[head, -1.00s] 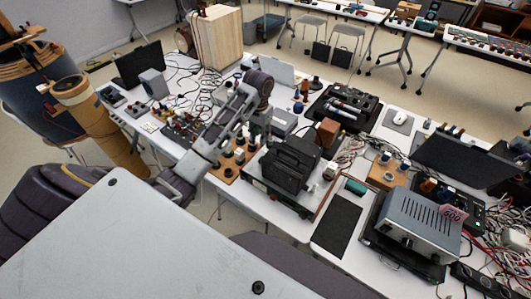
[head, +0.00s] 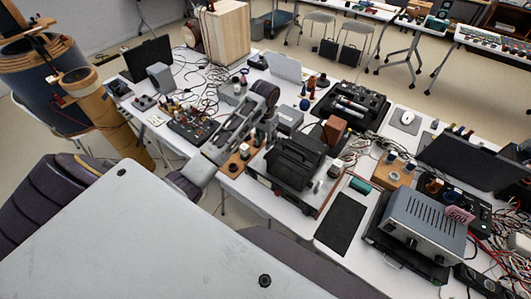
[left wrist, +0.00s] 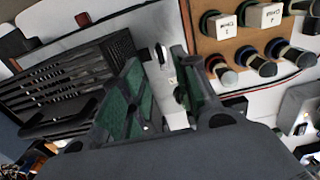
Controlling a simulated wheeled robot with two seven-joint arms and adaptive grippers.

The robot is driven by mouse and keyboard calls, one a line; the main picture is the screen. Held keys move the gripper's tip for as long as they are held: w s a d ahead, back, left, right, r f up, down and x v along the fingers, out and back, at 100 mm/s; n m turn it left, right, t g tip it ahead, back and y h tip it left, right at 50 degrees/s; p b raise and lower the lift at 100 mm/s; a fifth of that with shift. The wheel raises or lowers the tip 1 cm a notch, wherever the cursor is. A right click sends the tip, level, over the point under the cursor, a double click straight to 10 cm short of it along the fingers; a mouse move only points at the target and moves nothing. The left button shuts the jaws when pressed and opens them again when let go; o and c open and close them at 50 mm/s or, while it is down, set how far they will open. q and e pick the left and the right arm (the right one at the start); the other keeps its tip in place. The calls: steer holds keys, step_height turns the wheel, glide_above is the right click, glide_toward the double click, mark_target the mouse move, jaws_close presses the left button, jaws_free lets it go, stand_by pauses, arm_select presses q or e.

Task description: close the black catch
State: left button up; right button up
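A slatted black body (left wrist: 62,82), probably the same case, fills the left of the left wrist view. I cannot make out the black catch for certain; it is too small or hidden. My left gripper (head: 266,132) is beside the case's left back side in the head view. My right gripper is in neither view.
A wooden board with terminals (left wrist: 262,45) lies close to the fingers. A grey power supply (head: 418,228) and a black mat (head: 340,222) are to the right of the case. Loose cables (head: 205,92) lie behind my left arm. The table is crowded.

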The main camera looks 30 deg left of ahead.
arm_select(q)
steer(key=shift+f+p, duration=0.45)
steer(key=shift+f, duration=3.7)
jaws_close()
